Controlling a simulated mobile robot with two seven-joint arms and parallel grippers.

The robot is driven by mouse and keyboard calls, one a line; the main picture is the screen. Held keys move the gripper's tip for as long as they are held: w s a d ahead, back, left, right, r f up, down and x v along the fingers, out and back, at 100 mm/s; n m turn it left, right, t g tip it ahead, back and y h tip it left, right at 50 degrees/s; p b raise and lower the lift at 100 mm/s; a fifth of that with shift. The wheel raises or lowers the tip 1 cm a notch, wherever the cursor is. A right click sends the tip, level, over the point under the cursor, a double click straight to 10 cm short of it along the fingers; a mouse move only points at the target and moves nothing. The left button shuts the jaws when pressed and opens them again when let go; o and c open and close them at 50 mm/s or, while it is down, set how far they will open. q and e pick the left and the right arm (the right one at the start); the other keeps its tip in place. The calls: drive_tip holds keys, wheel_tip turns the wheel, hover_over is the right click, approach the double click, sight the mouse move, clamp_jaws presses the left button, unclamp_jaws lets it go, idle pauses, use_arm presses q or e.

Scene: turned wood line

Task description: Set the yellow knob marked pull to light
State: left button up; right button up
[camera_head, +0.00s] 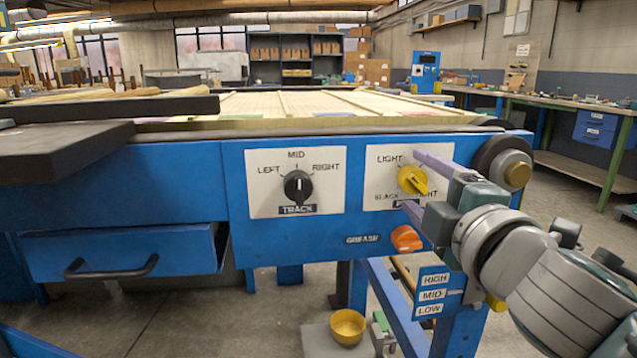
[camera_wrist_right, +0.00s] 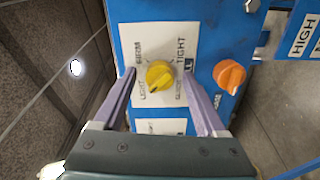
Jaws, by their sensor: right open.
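The yellow knob (camera_head: 412,180) sits on a white dial plate marked LIGHT, SLACK and TIGHT on the blue machine front. In the right wrist view the yellow knob (camera_wrist_right: 159,75) is near the middle, with FIRM also readable. Its ridge lies along the LIGHT–TIGHT diagonal; I cannot tell surely which end points. The name label is mostly hidden; only its end "LL" shows. My right gripper (camera_head: 420,186) is open, its fingers on two sides of the knob; in the wrist view the open right gripper (camera_wrist_right: 159,73) shows a gap on each side. My left gripper is out of view.
A black TRACK knob (camera_head: 298,187) is left of the dial. An orange knob (camera_head: 406,239) marked GREASE is just below my right gripper. A dark round roller end (camera_head: 508,165) is to the right. A blue drawer (camera_head: 120,252) is at lower left, a yellow bowl (camera_head: 348,326) below.

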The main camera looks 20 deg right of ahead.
drive_tip(key=v, duration=1)
drive_tip(key=shift+d, duration=0.1)
